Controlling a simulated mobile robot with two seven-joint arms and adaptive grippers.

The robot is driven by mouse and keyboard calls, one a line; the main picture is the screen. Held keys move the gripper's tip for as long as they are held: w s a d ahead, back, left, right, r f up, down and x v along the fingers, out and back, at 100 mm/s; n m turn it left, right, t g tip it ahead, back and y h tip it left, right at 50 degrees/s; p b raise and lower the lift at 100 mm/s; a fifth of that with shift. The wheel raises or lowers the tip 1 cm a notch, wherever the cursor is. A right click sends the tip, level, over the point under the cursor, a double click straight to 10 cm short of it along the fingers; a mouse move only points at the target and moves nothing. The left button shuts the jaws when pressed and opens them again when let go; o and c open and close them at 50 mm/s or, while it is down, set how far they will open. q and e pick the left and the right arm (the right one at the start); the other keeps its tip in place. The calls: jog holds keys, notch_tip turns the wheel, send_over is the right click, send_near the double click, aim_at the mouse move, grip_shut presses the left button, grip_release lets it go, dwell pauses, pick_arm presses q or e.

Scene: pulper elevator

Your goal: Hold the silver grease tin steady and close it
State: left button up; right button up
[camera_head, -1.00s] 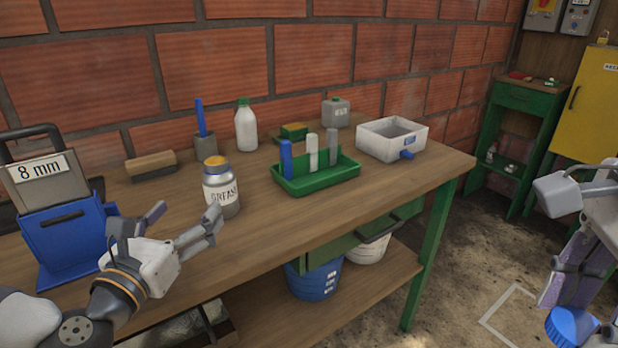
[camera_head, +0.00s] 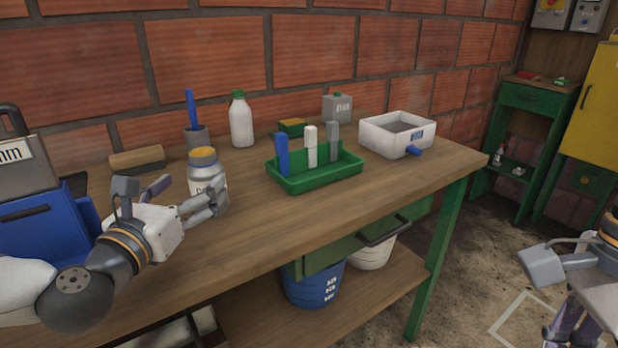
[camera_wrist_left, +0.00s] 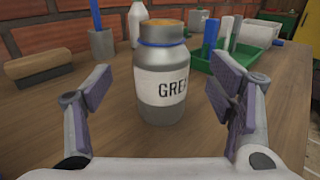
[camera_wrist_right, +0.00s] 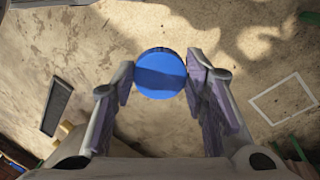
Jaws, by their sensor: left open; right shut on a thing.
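The silver grease tin (camera_head: 206,178) stands upright on the workbench, with a white label and an orange-brown top surface where no lid sits. In the left wrist view the tin (camera_wrist_left: 163,98) stands between and just beyond the fingers, with a blue ring at its neck. My left gripper (camera_head: 185,195) is open, with its fingers around the near side of the tin and no clear contact. My right gripper (camera_wrist_right: 160,80) is shut on a round blue lid (camera_wrist_right: 160,73), held above the floor to the right of the bench. The lid is not visible in the head view.
A green tray (camera_head: 315,176) with several upright coloured pieces stands right of the tin. A white box (camera_head: 370,137) is near the bench's right end. A blue case (camera_head: 45,232) is left of my left gripper.

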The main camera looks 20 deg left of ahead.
aim_at(197, 183)
pick_arm(q)
jog(key=w, duration=0.4)
jog(key=shift+w+a+f, duration=0.1)
jog(key=shift+w+f, duration=0.15)
jog(key=shift+w, duration=0.05)
pick_arm(e)
jog(key=shift+f, duration=0.35)
pick_arm(q)
jog(key=shift+w, duration=0.35)
